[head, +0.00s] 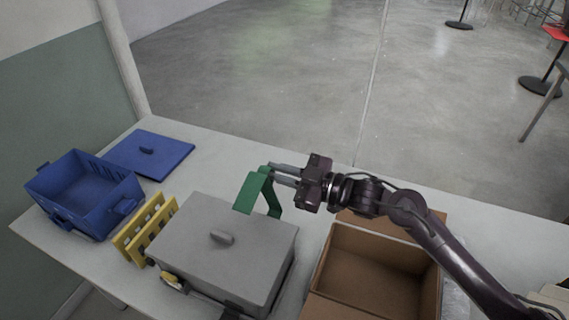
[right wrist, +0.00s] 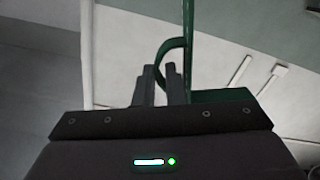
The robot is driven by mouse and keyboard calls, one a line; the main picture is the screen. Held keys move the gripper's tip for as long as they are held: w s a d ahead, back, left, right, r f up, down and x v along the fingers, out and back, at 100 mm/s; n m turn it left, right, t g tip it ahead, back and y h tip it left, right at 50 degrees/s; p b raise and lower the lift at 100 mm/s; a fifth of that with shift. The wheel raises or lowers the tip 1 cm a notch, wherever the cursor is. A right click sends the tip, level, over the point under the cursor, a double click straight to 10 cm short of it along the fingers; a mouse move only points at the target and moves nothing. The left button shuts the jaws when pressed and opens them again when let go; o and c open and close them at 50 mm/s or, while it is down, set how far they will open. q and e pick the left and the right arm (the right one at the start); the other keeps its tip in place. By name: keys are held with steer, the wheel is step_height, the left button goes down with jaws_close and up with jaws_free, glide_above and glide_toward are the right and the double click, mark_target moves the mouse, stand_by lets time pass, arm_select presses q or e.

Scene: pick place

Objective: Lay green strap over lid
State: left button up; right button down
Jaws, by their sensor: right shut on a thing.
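In the right wrist view the strap (right wrist: 187,40) has a loop at the fingertips of my right gripper (right wrist: 160,72). The grey lid (head: 200,222) is on its box and has a small raised handle (head: 221,237). I cannot tell whether the strap touches the lid. My left gripper is not in view.
An open cardboard box (head: 375,275) stands right of the grey box. Left are a yellow slotted rack (head: 146,228), an open blue crate (head: 82,193) and a flat blue lid (head: 150,153). The table (head: 212,160) is bare behind the grey box.

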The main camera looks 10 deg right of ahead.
steer(key=shift+s+a+n, duration=0.5)
steer(key=shift+s, duration=0.2)
steer(key=c, duration=1.8)
jaws_free()
steer(key=shift+o, duration=0.2)
steer(key=b+v, duration=0.2)
steer(key=v, duration=0.5)
steer(key=shift+s+d, duration=0.25)
steer(key=shift+d, duration=0.1)
